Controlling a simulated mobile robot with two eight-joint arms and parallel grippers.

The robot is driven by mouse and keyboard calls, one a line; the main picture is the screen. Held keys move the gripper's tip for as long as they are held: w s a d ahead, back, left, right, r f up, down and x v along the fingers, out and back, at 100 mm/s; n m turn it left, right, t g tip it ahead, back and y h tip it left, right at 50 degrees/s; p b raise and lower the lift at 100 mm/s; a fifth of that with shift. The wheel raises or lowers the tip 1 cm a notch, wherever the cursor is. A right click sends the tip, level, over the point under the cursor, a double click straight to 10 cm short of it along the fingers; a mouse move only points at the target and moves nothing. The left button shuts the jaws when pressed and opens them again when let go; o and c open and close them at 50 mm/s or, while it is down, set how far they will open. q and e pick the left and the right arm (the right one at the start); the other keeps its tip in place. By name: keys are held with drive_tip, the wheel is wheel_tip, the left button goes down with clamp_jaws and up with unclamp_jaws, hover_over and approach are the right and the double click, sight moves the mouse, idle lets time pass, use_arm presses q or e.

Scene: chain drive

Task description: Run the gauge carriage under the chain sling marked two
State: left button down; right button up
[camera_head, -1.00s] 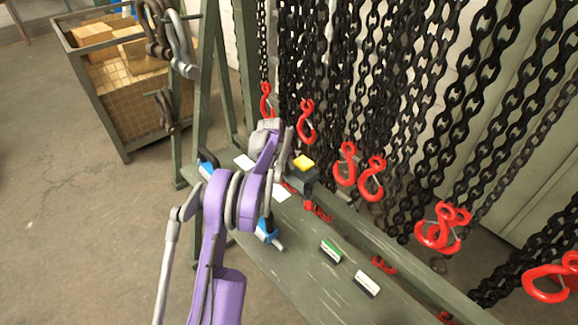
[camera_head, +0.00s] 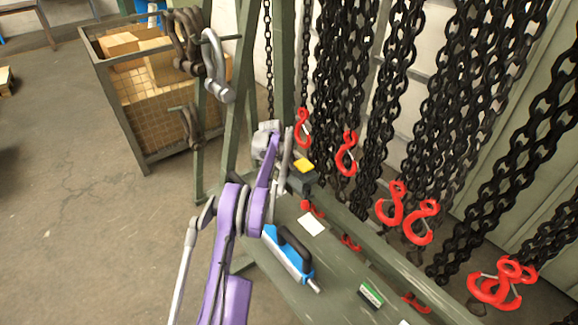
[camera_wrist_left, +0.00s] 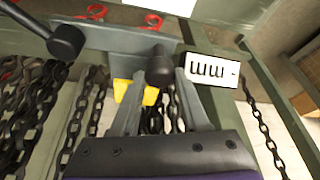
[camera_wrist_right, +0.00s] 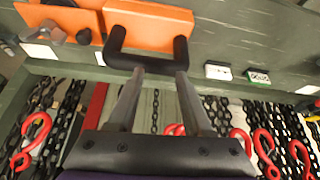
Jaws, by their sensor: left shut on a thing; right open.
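The gauge carriage (camera_head: 304,181) shows in the head view as a dark block with a yellow top, on the green rail below the hanging chains. My left gripper (camera_head: 281,160) is at it, shut on its black knob (camera_wrist_left: 159,66). A yellow piece (camera_wrist_left: 150,96) shows behind the fingers in the left wrist view. Chain slings with red hooks (camera_head: 346,155) hang along the rail; I cannot tell which one is marked two. My right gripper (camera_wrist_right: 160,73) is open, its fingertips just below the black handle (camera_wrist_right: 181,52) of an orange tool (camera_wrist_right: 160,20). It is outside the head view.
A blue tool (camera_head: 286,257) with a black handle and a green-marked card (camera_head: 371,294) lie on the bench (camera_head: 330,275). Shackles (camera_head: 217,70) hang at left, before a wire bin (camera_head: 140,160) of boxes.

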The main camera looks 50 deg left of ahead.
use_arm(q)
drive_tip(key=shift+a, duration=0.7)
drive_tip(key=shift+c, duration=2)
unclamp_jaws()
drive_tip(key=v, duration=1)
drive_tip(key=shift+r, duration=0.4)
drive_tip(key=shift+s, duration=0.15)
